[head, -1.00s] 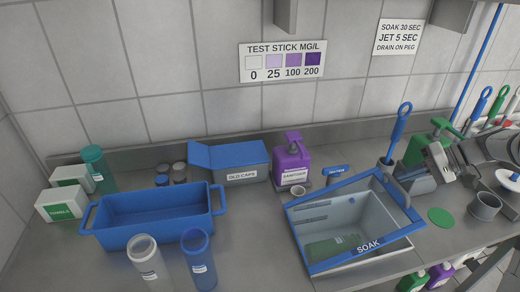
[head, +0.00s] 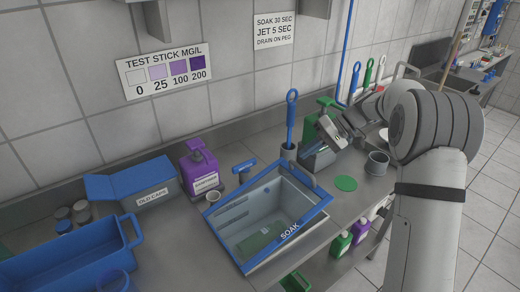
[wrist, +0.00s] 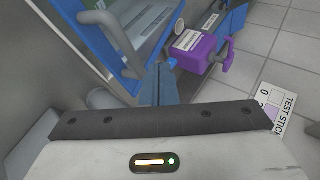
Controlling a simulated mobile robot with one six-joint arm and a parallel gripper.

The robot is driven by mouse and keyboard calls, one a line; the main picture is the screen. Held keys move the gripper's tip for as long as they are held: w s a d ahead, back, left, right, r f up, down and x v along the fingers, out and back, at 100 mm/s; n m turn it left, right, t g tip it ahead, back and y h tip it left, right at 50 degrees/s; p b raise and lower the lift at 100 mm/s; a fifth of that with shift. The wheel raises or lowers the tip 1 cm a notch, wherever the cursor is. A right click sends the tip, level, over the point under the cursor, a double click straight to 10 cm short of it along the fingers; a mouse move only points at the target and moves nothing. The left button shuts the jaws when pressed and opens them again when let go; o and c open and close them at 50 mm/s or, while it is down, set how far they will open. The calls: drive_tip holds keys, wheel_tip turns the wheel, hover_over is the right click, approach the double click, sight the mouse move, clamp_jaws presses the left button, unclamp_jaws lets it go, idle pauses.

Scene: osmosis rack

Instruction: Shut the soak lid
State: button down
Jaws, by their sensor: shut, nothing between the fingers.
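The soak tub (head: 253,258) stands on the counter in the head view, labelled SOAK on its front. A blue frame (head: 222,247) borders its top, and the inside is visible, with a green item (head: 259,238) lying at the bottom. I cannot tell the lid apart from this blue frame for certain. A blue-edged part (wrist: 108,42) shows at the upper left of the wrist view. My gripper (wrist: 158,78) is shut and empty, with its narrow fingers close beside that blue edge. Whether they touch it is unclear. In the head view my arm comes from the right.
A purple sanitiser bottle (head: 201,168) and a small cup (head: 213,197) stand left of the tub. The blue OLD CAPS box (head: 135,184) is farther left. A blue-handled brush (head: 291,118), green bottle, grey mug (head: 377,163) and green disc (head: 346,184) are to the right.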

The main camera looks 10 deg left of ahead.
drive_tip(key=b+v, duration=0.2)
drive_tip(key=v, duration=0.9)
drive_tip(key=n+t+h, duration=0.4)
drive_tip(key=t+h, duration=0.6)
drive_tip(key=h, duration=0.6)
approach(300, 169)
drive_tip(key=p+x, duration=0.1)
drive_tip(key=x, duration=0.5)
drive_tip(key=shift+w+d+f+p, duration=0.2)
drive_tip(key=shift+d+f+p, duration=0.1)
drive_tip(key=shift+p, duration=0.1)
